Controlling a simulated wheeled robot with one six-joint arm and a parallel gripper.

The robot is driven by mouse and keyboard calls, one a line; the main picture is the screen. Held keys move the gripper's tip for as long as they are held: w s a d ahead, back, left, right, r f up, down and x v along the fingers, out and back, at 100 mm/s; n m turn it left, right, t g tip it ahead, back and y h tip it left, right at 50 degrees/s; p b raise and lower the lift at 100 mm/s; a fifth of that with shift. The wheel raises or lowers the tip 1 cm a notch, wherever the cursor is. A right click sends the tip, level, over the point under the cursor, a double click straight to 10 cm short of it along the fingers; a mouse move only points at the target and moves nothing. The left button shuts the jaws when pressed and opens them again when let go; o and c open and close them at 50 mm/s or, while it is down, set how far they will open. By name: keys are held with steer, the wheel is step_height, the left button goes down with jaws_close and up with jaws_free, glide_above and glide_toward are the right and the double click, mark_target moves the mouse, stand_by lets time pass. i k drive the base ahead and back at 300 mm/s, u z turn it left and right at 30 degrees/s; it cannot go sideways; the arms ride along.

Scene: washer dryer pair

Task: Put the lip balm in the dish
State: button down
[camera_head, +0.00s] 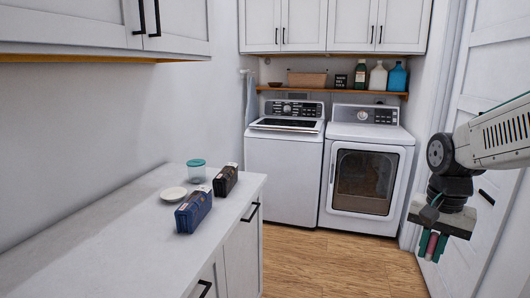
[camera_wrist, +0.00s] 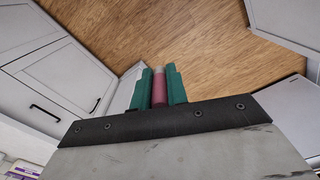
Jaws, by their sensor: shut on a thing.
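My gripper (camera_head: 432,246) hangs at the right of the head view, in front of the white door and over the floor. Its green fingers are shut on the lip balm, a small pinkish-red tube (camera_head: 431,246). In the wrist view the lip balm (camera_wrist: 159,88) sits between the two fingers (camera_wrist: 159,90), with its paler end pointing away from the gripper. The dish, a small round white one (camera_head: 173,194), lies on the counter at the left, far from my gripper. It looks empty.
On the white counter (camera_head: 110,229), a clear jar with a teal lid (camera_head: 196,172), a dark box (camera_head: 225,180) and a blue box (camera_head: 194,209) stand close around the dish. A washer (camera_head: 284,165) and dryer (camera_head: 366,170) stand at the back. The wood floor between is clear.

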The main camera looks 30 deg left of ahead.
mark_target(174, 197)
steer(key=i, duration=1.6)
steer(key=u, duration=0.85)
steer(key=i, duration=1)
steer(key=u, duration=1.45)
steer(key=i, duration=0.5)
steer(key=u, duration=0.3)
